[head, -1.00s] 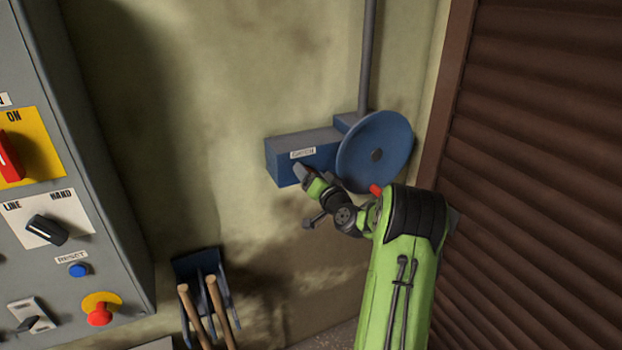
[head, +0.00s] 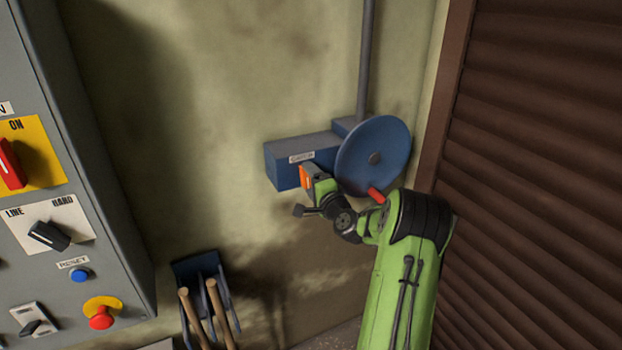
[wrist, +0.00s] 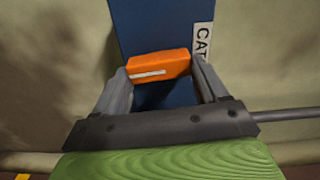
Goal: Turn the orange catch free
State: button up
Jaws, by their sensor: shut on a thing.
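The orange catch (wrist: 160,66) sits on the front of the blue box (head: 284,171), below a white label. It is a short block with a white line on it, and in the wrist view it lies across between my fingers. My gripper (wrist: 162,72) is shut on the catch, one finger at each end. In the head view the catch (head: 305,177) shows as a small orange patch beside my gripper (head: 311,178), which hides part of it.
A blue disc (head: 388,150) with a red handle (head: 376,195) is right of the box, close to my arm. A grey control panel (head: 95,150) stands at the left. Wooden-handled tools (head: 215,305) hang below. A brown slatted shutter (head: 540,180) is at the right.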

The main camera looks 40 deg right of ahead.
jog(key=shift+f+m, duration=0.1)
jog(key=shift+m, duration=0.5)
jog(key=o, duration=1.1)
jog(key=shift+c, duration=0.2)
jog(key=shift+s, duration=0.1)
jog(key=b+v, duration=0.4)
jog(key=v, duration=1.1)
jog(key=shift+s+a, duration=0.2)
jog(key=shift+s, duration=0.1)
